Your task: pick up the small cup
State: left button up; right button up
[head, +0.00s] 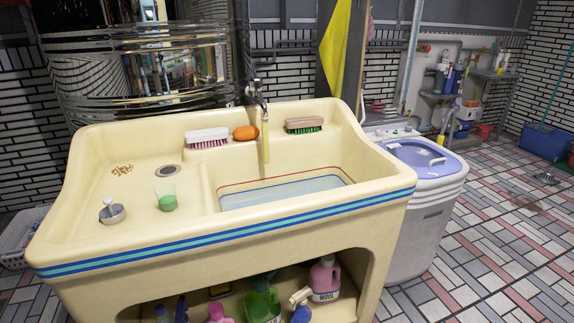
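A small translucent cup (167,199) with green in its lower part stands upright on the left drainboard of the cream sink unit (90,248). To its left sits a low round grey metal piece (112,214) with a pale knob or handle on it; I cannot tell exactly what it is. The two are apart. Neither of my grippers is in view, and nothing touches the cup.
A drain hole (168,171) lies behind the cup. Two brushes (207,135) (304,126) and an orange soap (246,132) line the back ledge. A faucet (257,92) stands over the basin. Bottles (325,279) fill the shelf below. A washing machine (427,215) stands right.

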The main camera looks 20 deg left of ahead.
aim_at(167, 198)
jog(key=k+j+u, duration=0.15)
jog(key=u, duration=0.25)
jog(key=k+j+u, duration=0.15)
jog(key=j+u, duration=0.3)
